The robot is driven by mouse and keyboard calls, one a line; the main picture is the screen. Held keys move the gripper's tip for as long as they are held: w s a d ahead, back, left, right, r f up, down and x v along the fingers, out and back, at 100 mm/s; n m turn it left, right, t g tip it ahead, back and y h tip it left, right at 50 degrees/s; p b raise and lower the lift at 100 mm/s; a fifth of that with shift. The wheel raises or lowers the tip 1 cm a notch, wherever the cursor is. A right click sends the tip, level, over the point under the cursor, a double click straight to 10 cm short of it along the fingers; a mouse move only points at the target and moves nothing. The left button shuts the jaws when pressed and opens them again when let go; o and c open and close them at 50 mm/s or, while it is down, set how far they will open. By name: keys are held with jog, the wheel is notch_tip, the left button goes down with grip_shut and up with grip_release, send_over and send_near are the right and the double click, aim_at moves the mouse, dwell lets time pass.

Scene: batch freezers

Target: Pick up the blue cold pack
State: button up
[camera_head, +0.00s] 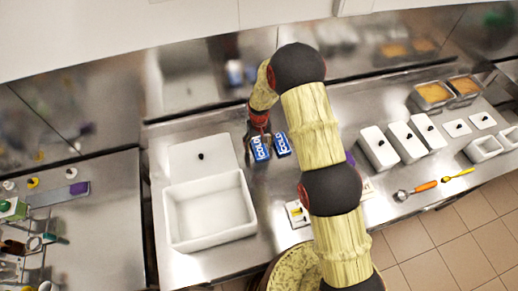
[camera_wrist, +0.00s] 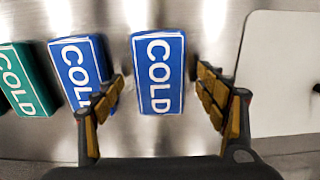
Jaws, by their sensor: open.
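Two blue cold packs with white COLD lettering lie side by side on the steel counter. In the wrist view one blue pack (camera_wrist: 158,72) lies between the two fingers of my gripper (camera_wrist: 161,82), which is open. I see a gap on the right side of this pack; the left fingertip is close to its left edge. The other blue pack (camera_wrist: 80,65) lies just left of the left finger. In the head view the packs show as a left one (camera_head: 260,149) and a right one (camera_head: 281,145), with my gripper (camera_head: 259,133) over the left one.
A green cold pack (camera_wrist: 22,82) lies at the far left of the wrist view. In the head view, a white bin (camera_head: 211,240) and a white lid (camera_head: 203,157) are left of the packs. White containers (camera_head: 378,149) and scoops (camera_head: 414,188) are on the right.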

jog(key=shift+c, duration=1.2)
jog(key=c, duration=1.1)
jog(key=shift+c, duration=0.8)
jog(key=shift+w, duration=0.1)
